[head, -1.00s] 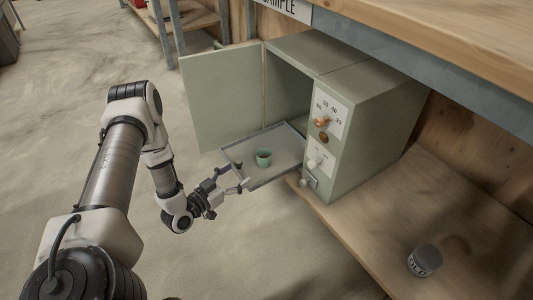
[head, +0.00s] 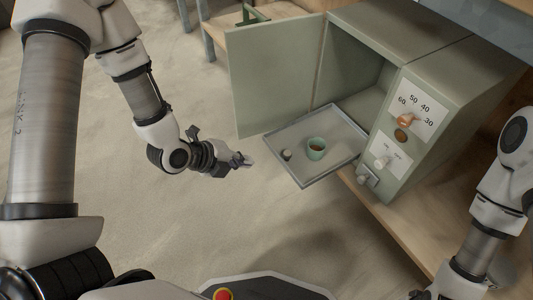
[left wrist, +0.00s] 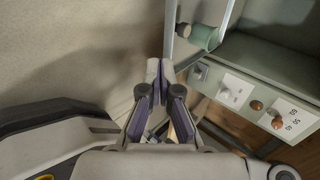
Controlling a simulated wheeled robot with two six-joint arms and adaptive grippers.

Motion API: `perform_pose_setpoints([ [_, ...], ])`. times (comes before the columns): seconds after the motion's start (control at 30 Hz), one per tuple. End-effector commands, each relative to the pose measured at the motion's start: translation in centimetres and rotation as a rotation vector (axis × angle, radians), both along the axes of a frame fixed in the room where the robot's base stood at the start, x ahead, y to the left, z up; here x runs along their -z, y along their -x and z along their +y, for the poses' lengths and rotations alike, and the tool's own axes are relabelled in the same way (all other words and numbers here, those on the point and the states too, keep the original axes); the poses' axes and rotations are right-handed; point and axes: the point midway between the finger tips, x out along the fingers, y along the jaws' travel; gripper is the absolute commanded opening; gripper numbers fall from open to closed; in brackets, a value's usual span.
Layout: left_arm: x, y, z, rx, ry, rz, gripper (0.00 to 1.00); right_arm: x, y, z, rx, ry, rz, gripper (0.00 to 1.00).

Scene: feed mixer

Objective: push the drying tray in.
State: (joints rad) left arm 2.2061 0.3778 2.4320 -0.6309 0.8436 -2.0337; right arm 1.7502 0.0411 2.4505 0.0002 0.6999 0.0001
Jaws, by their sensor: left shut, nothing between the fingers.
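The drying tray (head: 318,175) is a flat grey metal tray, pulled out of the open green cabinet (head: 385,50). It sticks out well past the cabinet front, its back end at the opening. A small green cup (head: 316,149) with brown contents and a small dark-and-light piece (head: 286,155) stand on it. My left gripper (head: 249,159) is shut and empty, left of the tray's outer edge with a small gap. In the left wrist view its fingers (left wrist: 160,80) point toward the tray rim (left wrist: 170,45) and the cup (left wrist: 202,37). My right gripper is mostly cut off at the bottom edge.
The cabinet door (head: 275,80) stands open behind the tray. Knobs (head: 404,120) and dials are on the cabinet front, right of the tray. The cabinet stands on a wooden shelf (head: 385,225). Floor left of and below the tray is clear.

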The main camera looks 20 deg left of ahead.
Motion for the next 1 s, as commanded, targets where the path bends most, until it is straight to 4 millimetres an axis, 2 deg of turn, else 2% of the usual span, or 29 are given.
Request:
perform_pose_setpoints([
  [0.03, 1.5, -0.6, -0.4, 0.005, -0.006, -0.001, 0.00, 1.4, 0.0, 0.0, 0.000, 0.000, 0.000, 0.40],
  [0.33, 6.0, -4.4, -3.5, 0.003, -0.002, -0.002, 0.00, 4.9, -0.3, -0.1, 0.008, 0.001, -0.007, 0.40],
  [0.43, 5.7, -6.0, -4.6, 0.003, -0.001, -0.007, 0.00, 5.7, -0.3, -0.1, 0.010, 0.001, -0.008, 0.40],
  [0.6, 5.5, -7.4, -5.7, -0.001, 0.001, -0.003, 0.00, 6.3, -0.4, -0.1, 0.012, 0.002, -0.009, 0.40],
  [1.0, 5.2, -7.6, -5.9, -0.003, 0.002, -0.001, 0.00, 6.2, -0.4, -0.1, 0.012, 0.001, -0.010, 0.40],
])
